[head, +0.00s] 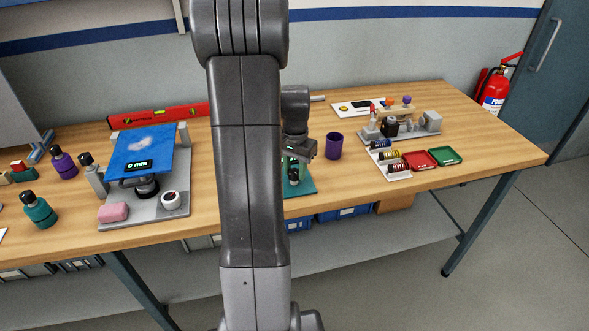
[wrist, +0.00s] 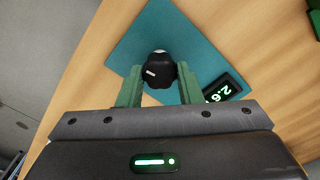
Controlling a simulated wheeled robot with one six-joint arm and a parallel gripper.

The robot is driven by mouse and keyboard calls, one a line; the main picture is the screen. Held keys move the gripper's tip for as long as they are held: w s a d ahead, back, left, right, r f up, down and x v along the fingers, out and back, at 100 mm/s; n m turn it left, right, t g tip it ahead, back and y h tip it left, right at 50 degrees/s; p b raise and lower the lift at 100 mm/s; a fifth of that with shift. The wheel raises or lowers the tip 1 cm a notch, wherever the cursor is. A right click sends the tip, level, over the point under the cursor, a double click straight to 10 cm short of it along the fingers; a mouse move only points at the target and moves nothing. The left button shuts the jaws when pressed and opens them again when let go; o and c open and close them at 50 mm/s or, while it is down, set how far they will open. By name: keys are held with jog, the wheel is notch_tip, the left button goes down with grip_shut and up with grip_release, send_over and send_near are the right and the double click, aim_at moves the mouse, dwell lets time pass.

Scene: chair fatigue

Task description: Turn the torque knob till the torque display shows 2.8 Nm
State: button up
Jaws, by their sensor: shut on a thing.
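The torque knob (wrist: 159,72) is black with a white mark and sits on a teal plate (wrist: 150,35) in the wrist view. My gripper (wrist: 157,74) is shut on the knob, with one green finger on each side. The torque display (wrist: 222,91) lies on the plate right of the knob. Its lit digits seem to read 2.6; part of it is hidden by my gripper. In the head view the teal plate (head: 303,189) and my gripper (head: 296,160) show just right of my arm, which hides part of them.
A purple cup (head: 333,146) stands close to the right of my gripper. A red tray (head: 420,160), a green tray (head: 446,156) and a grey fixture with coloured knobs are further right. A stand with a blue plate (head: 140,150) is at the left. Bare wood lies between.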

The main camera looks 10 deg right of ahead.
aim_at(295, 171)
jog(key=shift+m, duration=0.5)
jog(key=o, duration=1)
jog(key=shift+r, duration=0.15)
notch_tip(295, 171, up, 14)
jog(key=shift+f+b, duration=0.2)
jog(key=shift+b, duration=0.1)
jog(key=shift+f, duration=0.15)
notch_tip(295, 171, down, 14)
jog(key=shift+r+p, duration=0.2)
jog(key=shift+p, duration=0.1)
